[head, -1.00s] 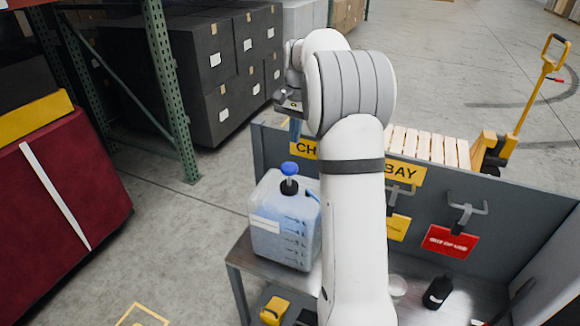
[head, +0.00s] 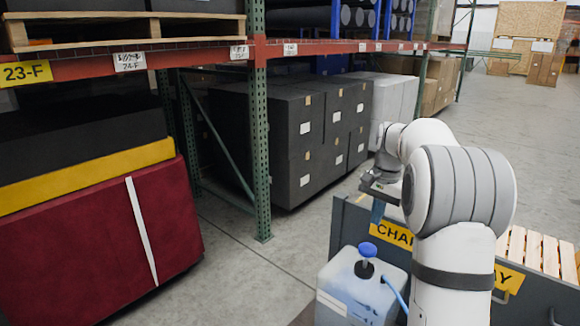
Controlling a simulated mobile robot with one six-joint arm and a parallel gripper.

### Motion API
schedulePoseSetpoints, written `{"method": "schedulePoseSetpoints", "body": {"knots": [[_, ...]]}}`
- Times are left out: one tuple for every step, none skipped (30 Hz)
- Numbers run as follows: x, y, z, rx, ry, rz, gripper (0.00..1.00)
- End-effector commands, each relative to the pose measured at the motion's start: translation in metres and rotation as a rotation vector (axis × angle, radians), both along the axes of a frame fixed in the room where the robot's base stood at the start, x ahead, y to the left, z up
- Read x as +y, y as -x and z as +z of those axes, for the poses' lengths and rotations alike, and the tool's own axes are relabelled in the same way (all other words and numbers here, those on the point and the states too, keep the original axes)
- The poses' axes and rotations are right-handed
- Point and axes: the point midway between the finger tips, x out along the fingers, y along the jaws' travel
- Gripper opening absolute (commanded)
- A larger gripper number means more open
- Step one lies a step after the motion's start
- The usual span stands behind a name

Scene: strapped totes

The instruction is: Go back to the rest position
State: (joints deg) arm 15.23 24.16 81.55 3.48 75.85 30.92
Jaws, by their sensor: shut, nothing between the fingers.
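My arm (head: 450,270) rises at the right of the head view and bends over at the top. My gripper (head: 378,210) hangs at the left end of the arm, pointing down, small and partly hidden by the grey panel's edge region. It is shut and holds nothing that I can see. It is above and behind the blue pump top of a translucent jug (head: 345,292), apart from it.
A grey panel with a yellow sign (head: 390,233) stands behind the jug. A wooden pallet (head: 535,250) lies beyond it. A dark red strapped block (head: 90,240) is at left. A green rack post (head: 260,150) and dark boxes (head: 290,125) stand behind. Open floor lies between.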

Motion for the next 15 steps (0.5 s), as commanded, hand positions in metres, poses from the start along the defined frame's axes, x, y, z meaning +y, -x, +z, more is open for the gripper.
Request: {"method": "schedulePoseSetpoints", "body": {"knots": [[0.010, 0.011, 0.009, -0.017, 0.006, 0.033, 0.00], [0.016, 0.019, 0.012, -0.024, 0.010, 0.055, 0.00], [0.025, 0.031, 0.018, -0.039, 0.016, 0.091, 0.00], [0.031, 0.041, 0.021, -0.048, 0.021, 0.118, 0.00], [0.038, 0.051, 0.024, -0.059, 0.026, 0.148, 0.00], [0.047, 0.065, 0.027, -0.073, 0.033, 0.189, 0.00], [0.053, 0.076, 0.029, -0.083, 0.039, 0.218, 0.00], [0.059, 0.087, 0.031, -0.094, 0.044, 0.247, 0.00], [0.068, 0.102, 0.032, -0.109, 0.052, 0.287, 0.00], [0.073, 0.113, 0.032, -0.118, 0.058, 0.317, 0.00], [0.078, 0.124, 0.033, -0.129, 0.065, 0.346, 0.00], [0.086, 0.139, 0.032, -0.144, 0.072, 0.386, 0.00], [0.090, 0.151, 0.031, -0.154, 0.078, 0.417, 0.00], [0.095, 0.163, 0.029, -0.165, 0.084, 0.445, 0.00], [0.101, 0.178, 0.027, -0.178, 0.092, 0.486, 0.00]]}}
